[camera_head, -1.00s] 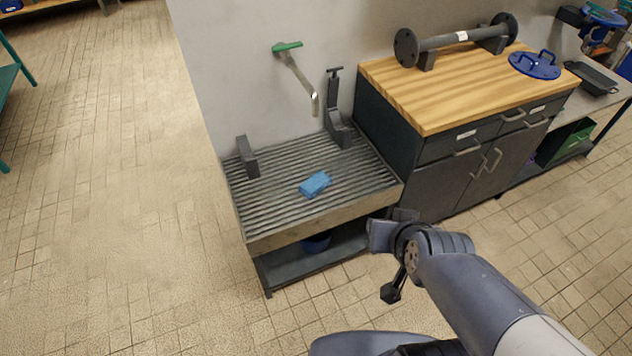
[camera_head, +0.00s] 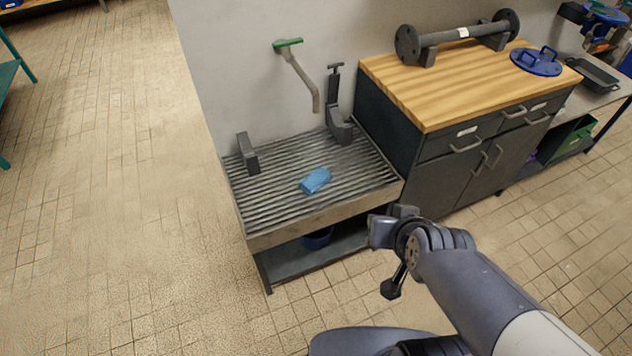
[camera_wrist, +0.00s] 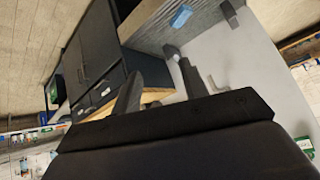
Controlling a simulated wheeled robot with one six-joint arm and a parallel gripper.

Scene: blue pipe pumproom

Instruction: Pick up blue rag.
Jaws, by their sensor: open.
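The blue rag (camera_head: 315,181) lies folded on the ribbed top of a low grey drain stand (camera_head: 290,219), near its middle. In the wrist view the rag (camera_wrist: 181,16) is small, at the top, beyond my fingertips. My gripper (camera_wrist: 160,88) is open, with two dark fingers apart and nothing between them. In the head view my arm comes from the lower right. Its wrist end is to the right of and in front of the stand, well apart from the rag. The fingers are hard to make out there.
A dark bracket (camera_head: 247,153) stands left of the rag and a taller clamp-like one (camera_head: 338,120) behind it. A green-handled tap (camera_head: 300,72) juts from the wall. A wood-topped cabinet (camera_head: 450,95) is on the right.

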